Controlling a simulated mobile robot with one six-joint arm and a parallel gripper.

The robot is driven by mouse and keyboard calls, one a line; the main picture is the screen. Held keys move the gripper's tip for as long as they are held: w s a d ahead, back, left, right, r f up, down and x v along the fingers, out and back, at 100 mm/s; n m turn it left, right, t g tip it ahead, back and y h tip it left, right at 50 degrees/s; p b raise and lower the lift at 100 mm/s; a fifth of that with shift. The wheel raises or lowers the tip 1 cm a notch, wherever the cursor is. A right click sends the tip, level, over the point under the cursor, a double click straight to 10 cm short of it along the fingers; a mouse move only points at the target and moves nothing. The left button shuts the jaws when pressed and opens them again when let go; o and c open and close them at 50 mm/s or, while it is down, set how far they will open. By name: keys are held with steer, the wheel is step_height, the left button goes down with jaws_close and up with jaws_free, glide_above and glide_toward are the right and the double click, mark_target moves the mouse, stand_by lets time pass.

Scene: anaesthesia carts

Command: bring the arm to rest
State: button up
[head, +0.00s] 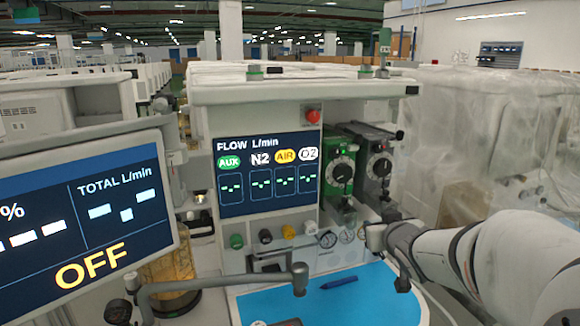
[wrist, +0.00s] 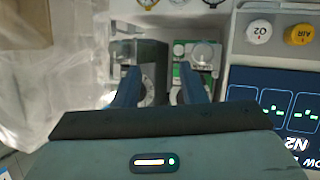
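My white arm (head: 500,262) reaches in from the right in the head view, and its end sits in front of the anaesthesia machine near the two vaporizers. Beyond the fingers are the dark vaporizer (wrist: 150,62) and the green-marked vaporizer (wrist: 205,55). In the head view the green vaporizer (head: 341,165) and the dark grey vaporizer (head: 378,165) hang side by side. Whether the fingers touch either one cannot be told.
A monitor reading OFF (head: 85,225) stands at left. A flow screen (head: 266,172) is on the machine. Plastic-wrapped equipment (head: 480,140) stands at right.

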steer(key=s+a+f+g, duration=0.2)
steer(key=s+g, duration=0.1)
steer(key=s, duration=0.5)
steer(key=s+a+f+m+g+p, duration=0.1)
steer(key=s+a+f+g, duration=0.1)
steer(key=s, duration=0.7)
steer(key=s+a+f+g, duration=0.2)
steer(key=s+f+g, duration=0.2)
steer(key=s+g, duration=0.2)
steer(key=s, duration=0.2)
steer(key=shift+s+a+p, duration=0.2)
steer(key=shift+s+p, duration=0.15)
steer(key=shift+p, duration=0.05)
